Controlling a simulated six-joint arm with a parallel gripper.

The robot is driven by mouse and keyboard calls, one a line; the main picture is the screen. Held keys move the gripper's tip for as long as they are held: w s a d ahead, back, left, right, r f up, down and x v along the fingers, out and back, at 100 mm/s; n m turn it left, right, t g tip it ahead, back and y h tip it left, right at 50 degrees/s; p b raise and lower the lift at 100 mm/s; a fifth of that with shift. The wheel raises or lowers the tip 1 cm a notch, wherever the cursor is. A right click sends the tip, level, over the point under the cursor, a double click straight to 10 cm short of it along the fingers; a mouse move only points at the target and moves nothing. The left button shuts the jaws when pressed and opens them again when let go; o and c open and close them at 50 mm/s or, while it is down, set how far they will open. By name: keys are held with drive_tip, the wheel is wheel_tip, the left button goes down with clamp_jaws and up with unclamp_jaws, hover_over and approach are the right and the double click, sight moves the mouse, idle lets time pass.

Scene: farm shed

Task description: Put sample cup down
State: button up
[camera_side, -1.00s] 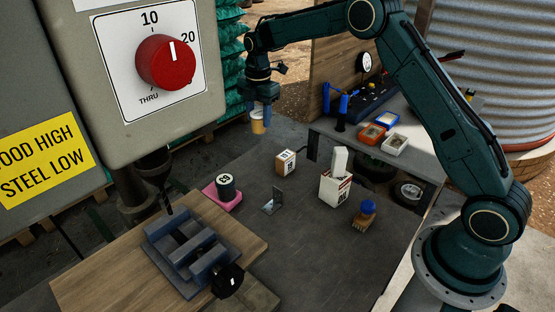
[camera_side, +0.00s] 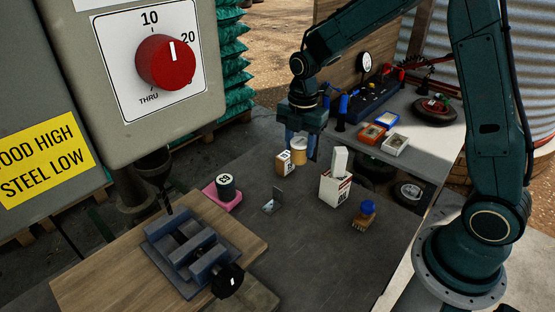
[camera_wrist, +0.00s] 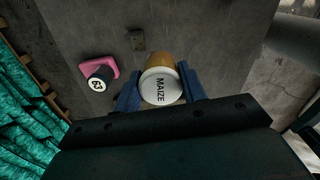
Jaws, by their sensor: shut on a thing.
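The sample cup (camera_side: 299,151) is small and tan with a pale part. In the wrist view the cup (camera_wrist: 160,88) shows a white round face reading "MAIZE". My gripper (camera_side: 301,147) is shut on it, with one blue finger on either side. In the wrist view my gripper (camera_wrist: 160,92) also has the cup between its fingers. I cannot tell whether the cup's underside touches the bench.
A black cylinder (camera_side: 226,187) marked 63 stands on a pink pad (camera_side: 222,202). A metal bracket (camera_side: 273,201), a carton (camera_side: 335,188) and a blue-knobbed brush (camera_side: 366,213) stand nearer. A vise (camera_side: 190,255) sits at front left. Bare bench lies between the bracket and carton.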

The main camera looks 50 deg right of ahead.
drive_tip(key=s, duration=0.4)
drive_tip(key=shift+s+a+f, duration=0.25)
drive_tip(key=shift+s, duration=0.1)
drive_tip(key=shift+f, duration=0.1)
wheel_tip(320, 180, down, 16)
idle(0.5)
drive_tip(key=shift+f, duration=1.9)
drive_tip(key=shift+f, duration=0.15)
drive_tip(key=o, duration=1)
